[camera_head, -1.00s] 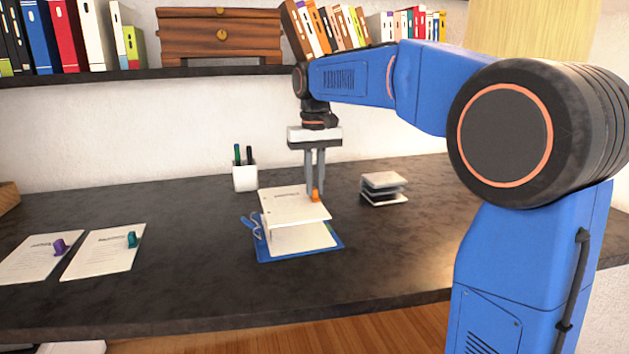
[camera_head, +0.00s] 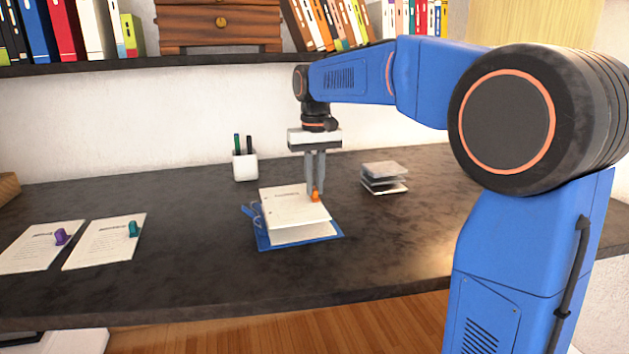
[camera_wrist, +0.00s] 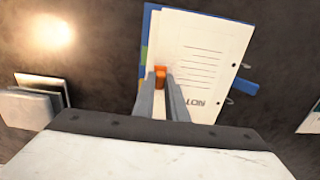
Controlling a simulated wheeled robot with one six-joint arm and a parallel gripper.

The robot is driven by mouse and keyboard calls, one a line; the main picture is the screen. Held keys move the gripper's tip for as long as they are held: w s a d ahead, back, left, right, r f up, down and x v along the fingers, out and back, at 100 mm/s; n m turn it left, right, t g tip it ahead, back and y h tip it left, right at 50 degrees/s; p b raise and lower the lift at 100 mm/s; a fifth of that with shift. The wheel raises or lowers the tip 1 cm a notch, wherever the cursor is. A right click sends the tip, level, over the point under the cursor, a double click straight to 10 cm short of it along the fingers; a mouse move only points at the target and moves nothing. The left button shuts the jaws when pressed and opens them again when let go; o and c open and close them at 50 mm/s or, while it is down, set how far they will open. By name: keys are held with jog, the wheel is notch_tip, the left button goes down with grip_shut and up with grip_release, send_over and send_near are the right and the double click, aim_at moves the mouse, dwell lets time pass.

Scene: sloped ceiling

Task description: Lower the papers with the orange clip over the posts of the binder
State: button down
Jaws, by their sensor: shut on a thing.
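The papers with the orange clip (camera_head: 293,207) hang level just above the blue binder (camera_head: 262,240). My gripper (camera_head: 315,194) is shut on the orange clip (camera_head: 315,197) at the papers' right edge. In the wrist view the fingers (camera_wrist: 168,80) pinch the orange clip (camera_wrist: 160,73), and the papers (camera_wrist: 200,55) cover most of the binder. Two holes show along the papers' edge beside the binder's metal posts (camera_wrist: 230,100). In the head view the posts (camera_head: 252,212) stand at the binder's left side. Whether they pass through the holes I cannot tell.
Papers with a purple clip (camera_head: 40,250) and papers with a teal clip (camera_head: 103,245) lie at the left. A white pen cup (camera_head: 245,166) stands behind the binder. A small tray stack (camera_head: 384,178) stands to the right. The desk front is clear.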

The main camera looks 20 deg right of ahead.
aim_at(314, 197)
jog(key=shift+f, duration=1.85)
jog(key=shift+f, duration=0.2)
jog(key=c, duration=1.7)
grip_release()
notch_tip(314, 197, up, 17)
jog(key=shift+r, duration=0.2)
